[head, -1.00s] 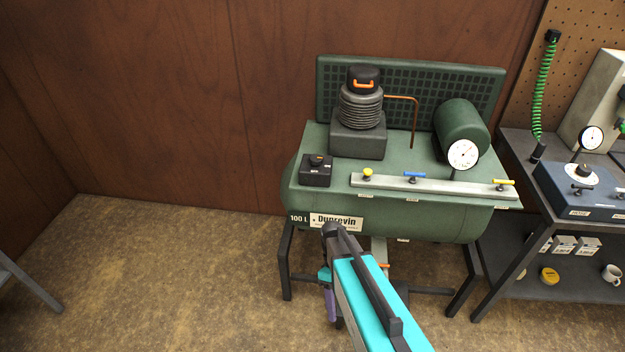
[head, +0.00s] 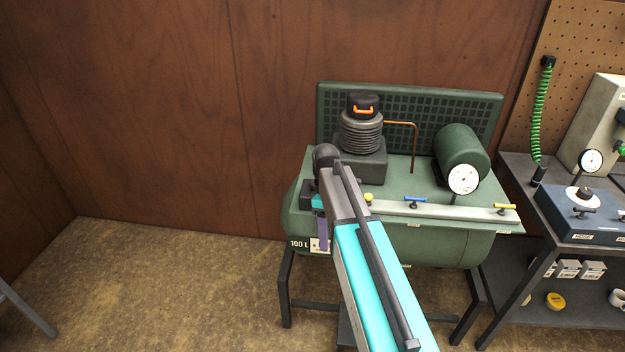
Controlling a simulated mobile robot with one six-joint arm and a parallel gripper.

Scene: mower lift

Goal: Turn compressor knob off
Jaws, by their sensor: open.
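The green compressor (head: 440,243) stands against the wood wall on a dark frame. Its small black switch box (head: 306,190) is at the front left of the top plate. My arm covers most of the box, and its knob is hidden, so its setting cannot be told. My arm reaches up from the bottom, with its dark elbow just above the box. Teal and purple wrist parts hang down in front of the compressor's left end. My gripper's fingers do not show; they are hidden behind the arm.
A rail with a yellow knob (head: 369,198), a blue valve (head: 414,200) and a yellow valve (head: 503,206) runs along the front. A gauge (head: 463,179) stands behind it. The ribbed pump (head: 362,135) is behind my elbow. A workbench (head: 516,170) is at the right.

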